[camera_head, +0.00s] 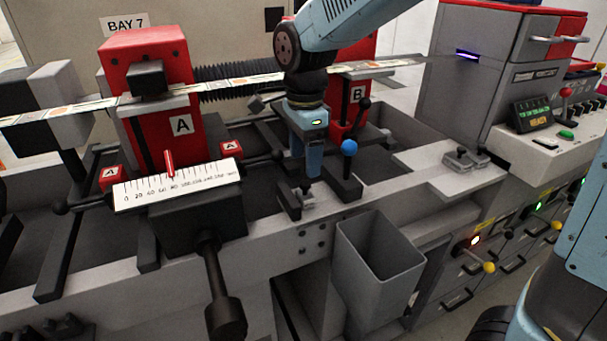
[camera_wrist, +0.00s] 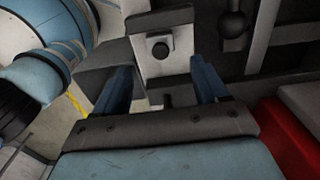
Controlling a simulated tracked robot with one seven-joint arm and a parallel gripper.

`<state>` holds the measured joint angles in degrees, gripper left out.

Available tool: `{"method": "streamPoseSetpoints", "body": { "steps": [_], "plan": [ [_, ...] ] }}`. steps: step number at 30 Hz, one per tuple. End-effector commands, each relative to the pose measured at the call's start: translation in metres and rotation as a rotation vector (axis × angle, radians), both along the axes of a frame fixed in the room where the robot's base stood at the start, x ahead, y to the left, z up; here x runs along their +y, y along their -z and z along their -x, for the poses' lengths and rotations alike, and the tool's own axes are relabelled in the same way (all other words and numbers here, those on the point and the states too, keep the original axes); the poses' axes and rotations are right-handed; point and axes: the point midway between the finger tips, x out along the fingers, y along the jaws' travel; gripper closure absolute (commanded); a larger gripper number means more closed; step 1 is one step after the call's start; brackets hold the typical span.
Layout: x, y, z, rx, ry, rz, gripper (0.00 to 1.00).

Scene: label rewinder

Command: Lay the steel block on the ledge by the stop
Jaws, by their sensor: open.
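A small grey metal piece (camera_head: 306,197), which looks like the steel block, sits on a dark bracket at the front rail of the machine. My gripper (camera_head: 308,178) points down just above and behind it, fingers open. In the wrist view, the two blue fingers (camera_wrist: 160,88) stand apart with a grey part bearing a dark round knob seen beyond them. I cannot tell whether that part is the block. A pale flat ledge (camera_head: 418,160) lies to the right, with small grey fittings (camera_head: 464,158) on it, possibly the stop.
An open grey bin (camera_head: 380,262) hangs below the rail, right of my gripper. Red unit A (camera_head: 160,120) and a white scale (camera_head: 178,185) are left. A label web (camera_head: 240,82) runs behind.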

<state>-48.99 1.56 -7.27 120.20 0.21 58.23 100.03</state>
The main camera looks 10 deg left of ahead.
Motion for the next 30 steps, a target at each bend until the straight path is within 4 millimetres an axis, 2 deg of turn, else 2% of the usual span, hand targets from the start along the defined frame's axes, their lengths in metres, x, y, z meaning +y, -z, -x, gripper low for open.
{"method": "streamPoseSetpoints", "body": {
  "steps": [3,6,17,20,23,30],
  "plan": [
    [-0.001,-0.017,-0.001,-0.002,0.002,-0.001,0.27],
    [-0.001,-0.026,0.0,-0.001,0.001,-0.001,0.27],
    [-0.003,-0.033,-0.001,-0.002,-0.003,-0.002,0.27],
    [-0.017,-0.038,-0.002,-0.013,-0.028,-0.014,0.27],
    [-0.041,-0.047,-0.004,-0.035,-0.083,-0.033,0.27],
    [-0.113,-0.069,0.0,-0.124,-0.271,-0.067,0.27]
  ]
}}
